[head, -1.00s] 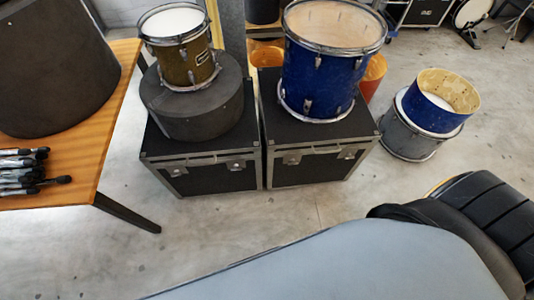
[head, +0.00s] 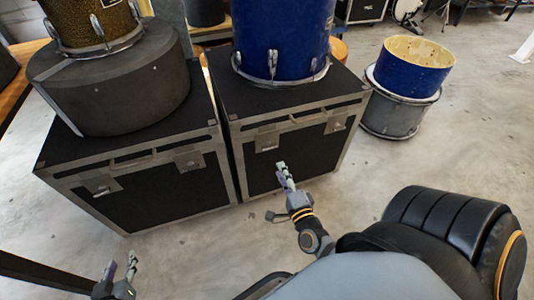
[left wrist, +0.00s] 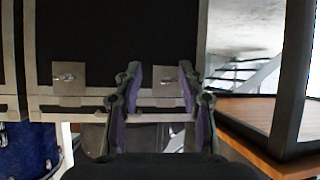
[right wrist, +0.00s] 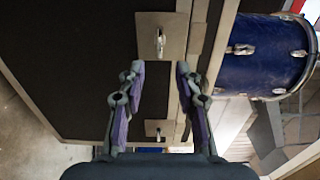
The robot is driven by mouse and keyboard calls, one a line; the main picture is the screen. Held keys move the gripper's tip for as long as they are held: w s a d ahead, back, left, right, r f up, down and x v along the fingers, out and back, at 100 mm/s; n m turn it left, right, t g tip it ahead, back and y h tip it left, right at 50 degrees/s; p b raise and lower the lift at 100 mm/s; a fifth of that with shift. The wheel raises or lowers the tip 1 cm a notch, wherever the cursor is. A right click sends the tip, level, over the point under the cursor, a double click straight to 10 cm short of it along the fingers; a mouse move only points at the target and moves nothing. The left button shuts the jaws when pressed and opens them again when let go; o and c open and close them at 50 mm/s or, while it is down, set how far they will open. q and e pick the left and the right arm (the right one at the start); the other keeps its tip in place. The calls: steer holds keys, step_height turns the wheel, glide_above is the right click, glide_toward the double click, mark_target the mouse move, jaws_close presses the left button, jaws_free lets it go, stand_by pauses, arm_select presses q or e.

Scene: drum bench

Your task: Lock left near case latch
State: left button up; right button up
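Two black cases with metal edges stand side by side, the left case (head: 150,195) and the right case (head: 300,145). The left case's front has a left latch (head: 101,185) and a right latch (head: 189,160). Both show in the left wrist view, upside down: the left latch (left wrist: 168,82) appears between the fingers, farther off. The right case has two latches, left (head: 266,140) and right (head: 336,123). My left gripper (head: 121,266) is open and empty, low in front of the left case. My right gripper (head: 286,170) is open and empty before the right case. Whether the latches are locked is unclear.
A grey round drum case (head: 115,90) with a gold drum (head: 95,22) sits on the left case. A blue drum (head: 283,40) stands on the right case. Another blue drum (head: 413,66) rests on a grey drum (head: 395,112) at right. The floor in front is clear.

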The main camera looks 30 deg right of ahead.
mark_target(270, 149)
steer(key=x, duration=0.6)
steer(key=shift+r, duration=0.1)
steer(key=x, duration=0.3)
steer(key=shift+w, duration=0.4)
steer(key=shift+w+d, duration=0.15)
steer(key=shift+w, duration=0.2)
arm_select(q)
steer(key=shift+s+d+f+g, duration=0.1)
steer(key=shift+s+f+g, duration=0.4)
steer(key=shift+s+f, duration=0.3)
steer(key=shift+w, duration=0.1)
arm_select(e)
jaws_close()
